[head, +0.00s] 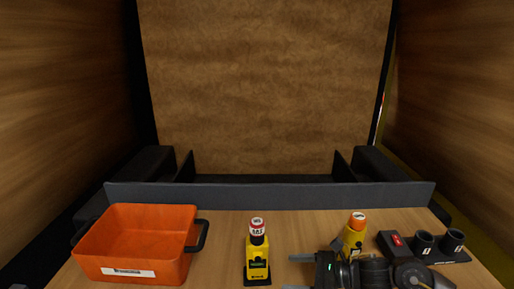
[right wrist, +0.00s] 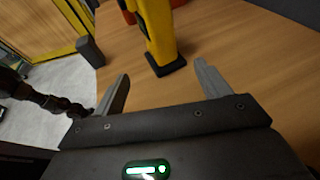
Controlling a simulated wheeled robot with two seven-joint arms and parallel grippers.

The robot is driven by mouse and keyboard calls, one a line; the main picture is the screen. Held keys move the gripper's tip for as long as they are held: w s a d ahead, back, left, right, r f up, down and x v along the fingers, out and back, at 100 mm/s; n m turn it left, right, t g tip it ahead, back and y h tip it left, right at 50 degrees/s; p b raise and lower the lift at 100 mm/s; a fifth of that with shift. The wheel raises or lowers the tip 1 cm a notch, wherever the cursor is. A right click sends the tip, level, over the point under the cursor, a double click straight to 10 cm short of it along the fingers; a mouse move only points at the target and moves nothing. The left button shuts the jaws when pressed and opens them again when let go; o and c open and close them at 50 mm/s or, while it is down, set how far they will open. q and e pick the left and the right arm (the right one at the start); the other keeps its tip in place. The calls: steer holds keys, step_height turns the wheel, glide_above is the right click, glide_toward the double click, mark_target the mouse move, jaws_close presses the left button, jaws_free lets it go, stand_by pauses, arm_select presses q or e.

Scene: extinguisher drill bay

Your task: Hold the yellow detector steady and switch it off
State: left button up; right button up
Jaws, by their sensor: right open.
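A yellow detector (head: 257,262) stands upright on a black base at the front middle of the table, with a red-and-white top and a dark front panel. My right gripper (head: 293,272) is to its right, fingers pointing left at it, open and empty. In the right wrist view the yellow body (right wrist: 155,25) and its black foot stand just beyond the open fingertips (right wrist: 162,72), apart from them; its top is out of frame. My left gripper is not in view.
An orange bin (head: 135,255) with black handles stands at left. A second yellow item with an orange cap (head: 356,234) is behind my right arm. A dark box with a red switch (head: 394,243) and two black cups (head: 438,243) stand at right. A grey ledge (head: 270,195) closes the back.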

mark_target(261, 270)
steer(key=shift+x, duration=1.15)
steer(key=x, duration=0.4)
steer(key=shift+w+d, duration=0.1)
steer(key=b+x, duration=0.3)
steer(key=shift+d+f, duration=0.1)
steer(key=shift+f, duration=0.15)
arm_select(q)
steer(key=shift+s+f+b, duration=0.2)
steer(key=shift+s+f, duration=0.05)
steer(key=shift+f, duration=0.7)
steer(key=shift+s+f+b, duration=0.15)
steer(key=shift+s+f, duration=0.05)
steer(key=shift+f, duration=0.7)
arm_select(e)
steer(key=shift+w+a, duration=0.15)
steer(key=shift+a, duration=0.4)
steer(key=c, duration=1.3)
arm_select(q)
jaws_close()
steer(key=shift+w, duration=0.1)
